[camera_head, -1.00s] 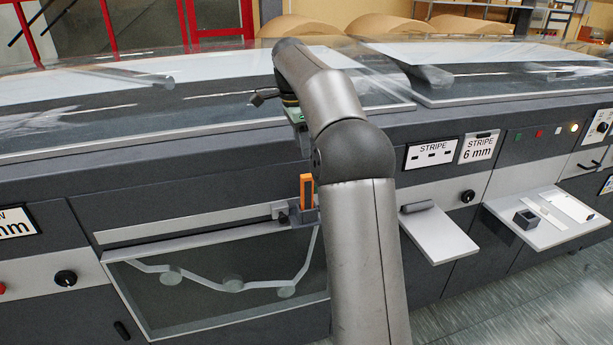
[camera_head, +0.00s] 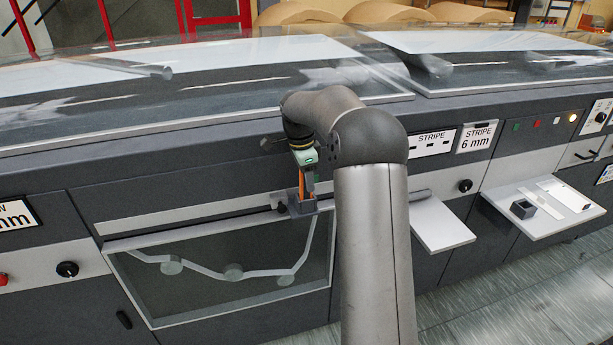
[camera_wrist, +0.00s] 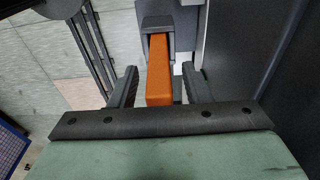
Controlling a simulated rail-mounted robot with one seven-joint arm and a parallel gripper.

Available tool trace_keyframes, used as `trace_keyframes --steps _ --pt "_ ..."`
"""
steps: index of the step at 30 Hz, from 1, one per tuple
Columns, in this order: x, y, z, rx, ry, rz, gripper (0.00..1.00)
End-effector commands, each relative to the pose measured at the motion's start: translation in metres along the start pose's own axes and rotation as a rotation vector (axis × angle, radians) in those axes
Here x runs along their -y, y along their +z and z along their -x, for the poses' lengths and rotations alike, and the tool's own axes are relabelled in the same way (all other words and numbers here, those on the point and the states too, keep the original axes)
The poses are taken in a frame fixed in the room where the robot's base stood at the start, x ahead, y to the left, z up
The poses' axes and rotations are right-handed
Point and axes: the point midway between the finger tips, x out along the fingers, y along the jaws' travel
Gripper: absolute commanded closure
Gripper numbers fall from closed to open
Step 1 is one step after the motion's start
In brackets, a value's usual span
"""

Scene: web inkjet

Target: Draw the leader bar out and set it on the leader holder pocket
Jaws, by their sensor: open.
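The leader bar appears to be the orange upright piece (camera_head: 302,183) held in a grey bracket (camera_head: 304,207) on the machine front. In the wrist view the orange piece (camera_wrist: 159,75) stands out of a grey socket (camera_wrist: 157,24) between my fingers. My gripper (camera_head: 304,180) is open around it, with a finger on each side (camera_wrist: 159,88) and a visible gap at each. A small dark open-topped box (camera_head: 523,209) on the right shelf may be the holder pocket; I cannot tell for sure.
A white shelf (camera_head: 442,226) sits right of my arm, with a grey rod end (camera_head: 420,195) at its back. The right shelf (camera_head: 540,232) also carries flat pale strips (camera_head: 565,195). A glass-fronted window (camera_head: 230,290) lies below the bracket. Clear covers top the machine.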

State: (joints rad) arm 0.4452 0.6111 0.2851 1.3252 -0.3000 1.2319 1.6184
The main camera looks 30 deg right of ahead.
Motion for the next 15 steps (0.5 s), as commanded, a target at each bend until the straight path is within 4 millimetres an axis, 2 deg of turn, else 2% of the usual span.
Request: trace_keyframes --steps 4,5,9,15 --pt "0.0000 0.0001 -0.0001 0.000 0.000 0.000 0.56" --pt "0.0000 0.0001 -0.0001 0.000 0.000 0.000 0.62" --pt "0.0000 0.0001 0.0000 0.000 0.000 0.000 1.00" --pt "0.0000 0.0001 0.0009 0.000 0.000 0.000 1.00"
